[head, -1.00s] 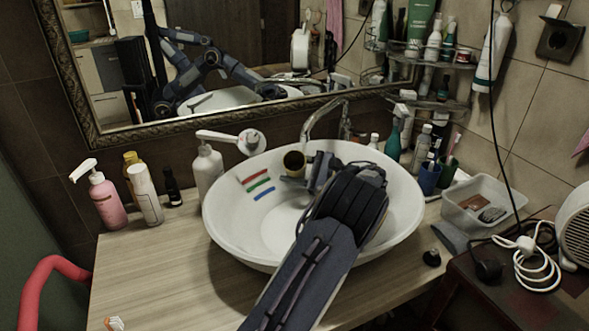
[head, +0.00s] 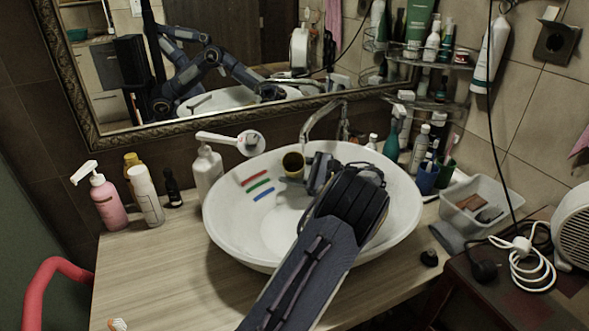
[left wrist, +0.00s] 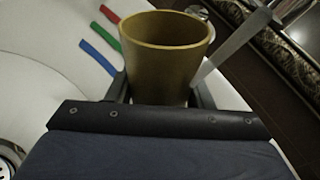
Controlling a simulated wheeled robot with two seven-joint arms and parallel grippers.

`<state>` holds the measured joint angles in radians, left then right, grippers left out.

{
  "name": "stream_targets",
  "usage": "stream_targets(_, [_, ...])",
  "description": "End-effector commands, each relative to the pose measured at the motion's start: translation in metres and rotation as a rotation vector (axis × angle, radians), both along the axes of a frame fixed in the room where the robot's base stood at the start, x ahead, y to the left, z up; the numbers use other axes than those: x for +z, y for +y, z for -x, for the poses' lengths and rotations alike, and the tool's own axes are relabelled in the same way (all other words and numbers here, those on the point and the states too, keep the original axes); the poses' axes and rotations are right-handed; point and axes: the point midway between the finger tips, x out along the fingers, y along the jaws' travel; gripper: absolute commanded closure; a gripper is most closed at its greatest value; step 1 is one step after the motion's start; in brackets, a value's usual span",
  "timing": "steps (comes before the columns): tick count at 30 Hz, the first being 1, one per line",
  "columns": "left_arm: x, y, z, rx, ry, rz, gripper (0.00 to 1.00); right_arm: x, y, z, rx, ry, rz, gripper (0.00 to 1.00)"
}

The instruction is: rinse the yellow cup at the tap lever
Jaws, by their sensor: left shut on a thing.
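The yellow cup (head: 293,165) is a dull gold cup held over the white basin (head: 222,222), just below and left of the end of the curved metal tap (head: 320,114). My left gripper (head: 308,174) is shut on the cup, its fingers on either side. In the left wrist view the cup (left wrist: 163,58) stands open-mouthed between the fingers, and a grey tapering strip (left wrist: 236,46) runs down close to its right side; I cannot tell whether this is metal or water. The upright tap lever (head: 345,122) stands right of the spout. My right gripper is not in view.
Red, green and blue strips (head: 258,185) mark the basin's inner left wall. Bottles, including a pink pump bottle (head: 108,203), stand left. More bottles, a blue cup (head: 427,179) and a clear tub (head: 447,205) stand right. A framed mirror (head: 130,125) is behind.

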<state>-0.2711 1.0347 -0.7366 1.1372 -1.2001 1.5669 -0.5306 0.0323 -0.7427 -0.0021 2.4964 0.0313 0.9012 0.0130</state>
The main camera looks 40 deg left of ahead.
Motion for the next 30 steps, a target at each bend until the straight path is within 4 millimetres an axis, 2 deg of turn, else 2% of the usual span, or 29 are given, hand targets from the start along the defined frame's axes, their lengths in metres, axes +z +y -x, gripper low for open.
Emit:
stream_targets(19, [0.000,-0.007,-0.009,0.000,0.001,0.000,0.97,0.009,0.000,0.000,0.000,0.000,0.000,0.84])
stream_targets(25, [0.000,-0.008,-0.009,0.000,0.001,0.000,0.97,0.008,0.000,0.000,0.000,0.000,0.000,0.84])
stream_targets(30, [0.001,-0.017,-0.002,-0.001,0.001,0.001,0.97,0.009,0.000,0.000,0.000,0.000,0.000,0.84])
